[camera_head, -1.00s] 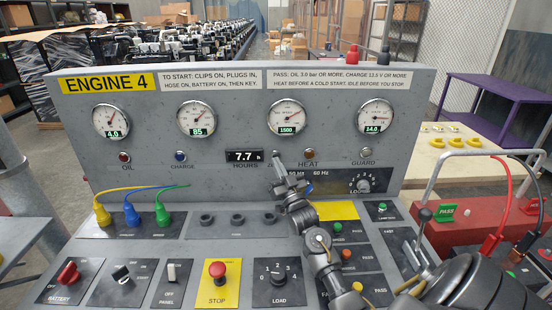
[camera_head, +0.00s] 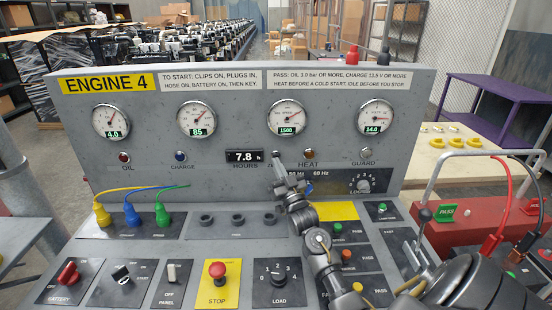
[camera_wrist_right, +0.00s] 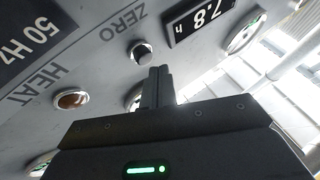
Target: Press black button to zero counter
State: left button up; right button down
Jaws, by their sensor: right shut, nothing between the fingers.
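The hours counter (camera_head: 244,156) on the engine panel reads 7.8 h. It also shows upside down in the right wrist view (camera_wrist_right: 202,20). The round button (camera_wrist_right: 141,53) beside the ZERO label has a shiny rim and a dark lower part. In the head view my right gripper hides most of it. My right gripper (camera_head: 278,165) is shut and empty, with its fingertips just below the button. In the right wrist view the shut fingers (camera_wrist_right: 159,73) end close beside the button; I cannot tell if they touch. My left gripper is not in view.
The HEAT lamp (camera_head: 309,154) is right of the button. A red STOP button (camera_head: 217,270), a LOAD knob (camera_head: 278,277) and yellow, blue and green plugs (camera_head: 161,215) are on the desk below. A red unit (camera_head: 465,232) with cables stands at right.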

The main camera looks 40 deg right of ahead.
jog(key=shift+w+d, duration=0.1)
jog(key=shift+w, duration=0.05)
dwell(0.6)
jog(key=shift+w+d, duration=0.15)
jog(key=shift+w, duration=0.1)
jog(key=shift+w+d+b, duration=0.35)
jog(key=shift+w+b, duration=0.05)
jog(key=shift+b, duration=0.05)
dwell(0.9)
jog(key=shift+a, duration=0.1)
jog(key=shift+s+a+p, duration=0.55)
jog(key=shift+s, duration=0.25)
jog(key=shift+s+a+p, duration=0.65)
jog(key=shift+s+a, duration=0.1)
jog(key=shift+s, duration=0.25)
jog(key=shift+s+a+p, duration=0.65)
jog(key=shift+s+a, duration=0.1)
jog(key=shift+s, duration=0.25)
